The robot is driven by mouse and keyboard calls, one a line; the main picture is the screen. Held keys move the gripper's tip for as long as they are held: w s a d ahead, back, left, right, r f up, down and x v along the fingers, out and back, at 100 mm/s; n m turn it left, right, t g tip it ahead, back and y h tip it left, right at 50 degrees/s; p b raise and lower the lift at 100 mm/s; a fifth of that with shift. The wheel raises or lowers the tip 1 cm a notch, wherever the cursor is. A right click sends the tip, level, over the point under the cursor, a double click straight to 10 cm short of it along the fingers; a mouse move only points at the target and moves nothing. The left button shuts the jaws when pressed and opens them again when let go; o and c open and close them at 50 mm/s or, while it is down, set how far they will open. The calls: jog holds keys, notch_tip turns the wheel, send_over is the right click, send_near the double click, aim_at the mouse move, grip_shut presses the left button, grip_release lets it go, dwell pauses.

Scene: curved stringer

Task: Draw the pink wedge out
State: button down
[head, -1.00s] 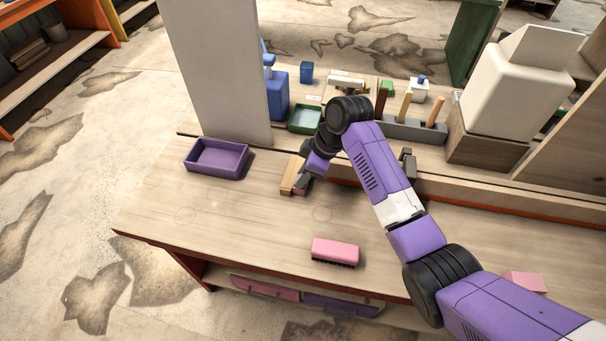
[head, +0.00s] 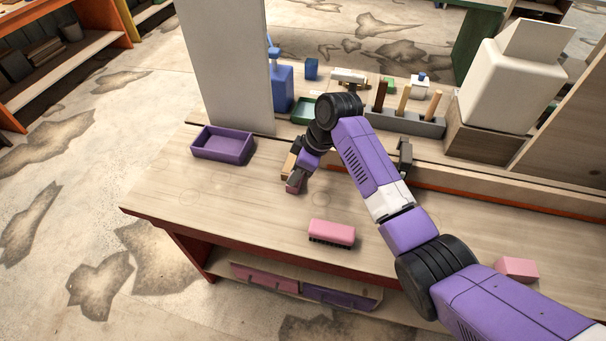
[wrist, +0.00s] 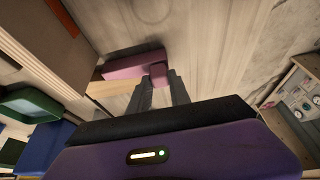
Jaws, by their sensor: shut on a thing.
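The pink wedge (wrist: 132,63) shows in the wrist view as a long mauve-pink piece on the tabletop, with a small pink end at the fingertips. My gripper (wrist: 158,80) is shut on that end. In the head view my gripper (head: 295,186) is low over the bench, and its fingers and wrist hide most of the wedge. A tan wooden block (head: 287,166) stands just behind the gripper; it also shows beside the wedge in the wrist view (wrist: 112,89). I cannot tell whether wedge and block touch.
A pink brush (head: 332,233) lies in front on the bench (head: 240,215). A purple tray (head: 222,158) stands to the left, near a tall grey panel (head: 228,70). Behind is a raised shelf with a blue bottle (head: 282,88) and a peg rack (head: 400,122). The front left is clear.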

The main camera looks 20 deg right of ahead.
jog(key=shift+s+a, duration=0.2)
jog(key=c, duration=1.2)
grip_release()
jog(key=shift+r, duration=0.15)
jog(key=b+v, duration=0.1)
jog(key=v, duration=0.6)
jog(key=shift+r, duration=0.3)
